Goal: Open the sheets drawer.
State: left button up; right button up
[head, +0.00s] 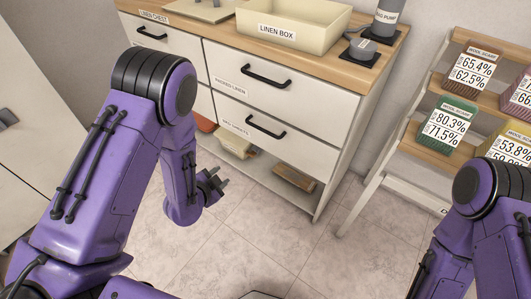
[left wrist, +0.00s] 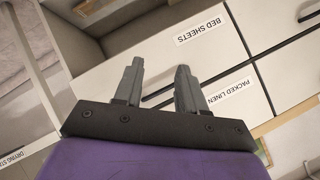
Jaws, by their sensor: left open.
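The bed sheets drawer (head: 290,142) is the lower right drawer of the white chest and looks closed. Its black bar handle (head: 265,127) is in the middle of its front. In the left wrist view its "BED SHEETS" label (left wrist: 208,33) appears upside down. My left gripper (head: 218,182) is open and empty, in front of the chest and lower in the picture than the handle. In the left wrist view its fingers (left wrist: 160,82) point toward the drawer fronts, with a dark handle partly visible between and behind them. My right gripper is out of view.
The packed linen drawer (head: 245,65) is directly above and closed. An open shelf below holds a wooden block (head: 294,178) and other items. A linen box (head: 292,22) stands on the wooden top. A shelf rack (head: 395,165) stands to the right. The floor in front is clear.

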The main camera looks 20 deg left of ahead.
pick_arm(q)
jog(key=w+d+r+m+t+h+b, duration=0.1)
jog(key=w+d+m+h+b, duration=0.1)
jog(key=w+m, duration=0.4)
jog(key=w+d+r+m+t+h+b, duration=0.1)
jog(key=w+d+m+b, duration=0.3)
jog(key=w, duration=0.9)
jog(key=d+m+t+h, duration=0.1)
jog(key=m, duration=0.1)
jog(key=shift+w+d+r+m+h+b, duration=0.15)
jog(key=shift+w+r+m+h+b, duration=0.1)
jog(key=shift+w+m+h+b, duration=0.15)
grip_shut()
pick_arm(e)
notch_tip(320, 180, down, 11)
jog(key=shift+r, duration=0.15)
